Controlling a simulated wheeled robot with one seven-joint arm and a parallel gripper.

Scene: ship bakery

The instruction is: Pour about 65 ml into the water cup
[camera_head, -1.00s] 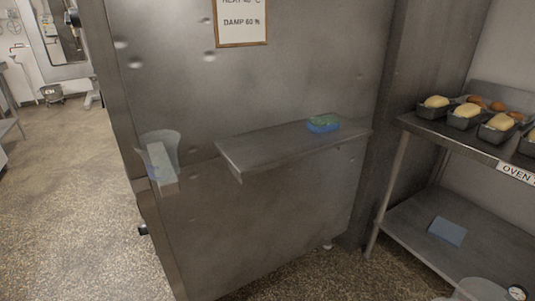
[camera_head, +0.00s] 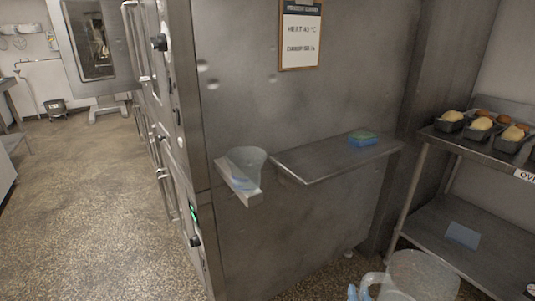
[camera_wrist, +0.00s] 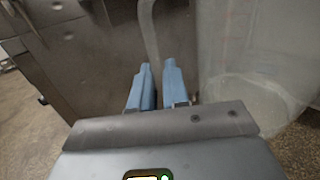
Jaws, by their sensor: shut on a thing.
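A clear, tapered water cup (camera_head: 247,160) stands on a small pale bracket (camera_head: 240,191) on the side of the steel cabinet. A bluish tint shows low in it; its water level cannot be told. My gripper (camera_head: 357,293) is at the bottom of the head view, with blue fingers shut on the handle of a clear jug (camera_head: 422,270). In the wrist view the fingers (camera_wrist: 157,85) close around the clear handle (camera_wrist: 149,30), and the jug wall (camera_wrist: 235,50) with faint red marks fills the right. The jug's level is unclear. The jug is apart from the cup, lower and to the right.
A steel shelf (camera_head: 318,163) juts from the cabinet (camera_head: 300,230) right of the cup, with a blue-green sponge (camera_head: 362,138) on it. A rack (camera_head: 428,161) with loaf tins (camera_head: 480,130) stands at right. Open floor (camera_head: 95,210) lies left.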

